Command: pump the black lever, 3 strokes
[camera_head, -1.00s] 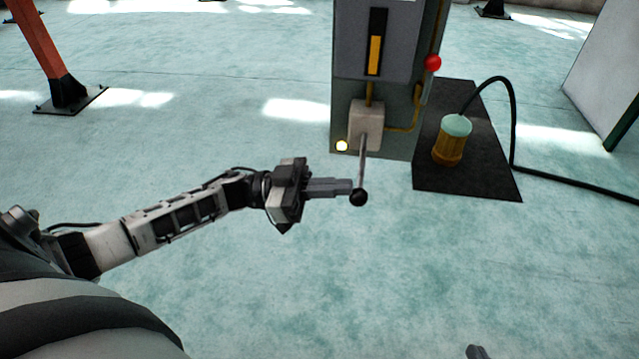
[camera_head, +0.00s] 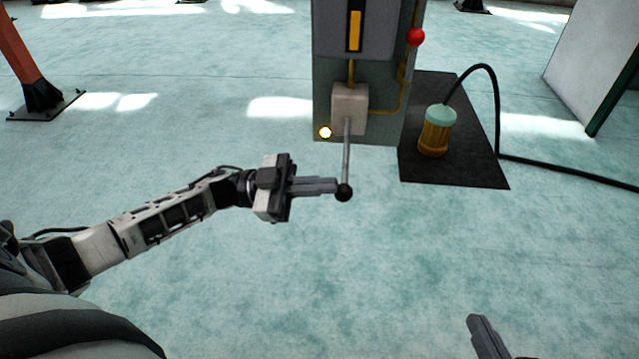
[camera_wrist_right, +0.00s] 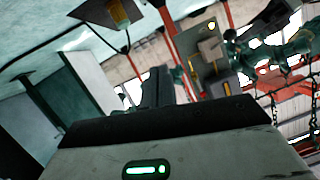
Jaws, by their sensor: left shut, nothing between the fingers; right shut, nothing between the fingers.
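The lever (camera_head: 346,150) is a grey rod with a black ball knob (camera_head: 344,192) at its end. It comes out of a pale box (camera_head: 349,108) on the front of a grey cabinet and points down and toward me. My left gripper (camera_head: 333,186) is shut, its fingertips at the left side of the knob; they look in contact, with nothing held. My right gripper (camera_head: 478,324) is at the bottom right of the head view, well away from the lever. It is shut and empty; its fingers (camera_wrist_right: 157,88) also show in the right wrist view.
The grey cabinet (camera_head: 385,75) carries a yellow bar gauge (camera_head: 355,32), a lit lamp (camera_head: 325,132) and a red ball (camera_head: 415,37). An amber canister (camera_head: 435,132) with a black hose stands on a dark mat (camera_head: 455,172) to the right. The floor in front is clear.

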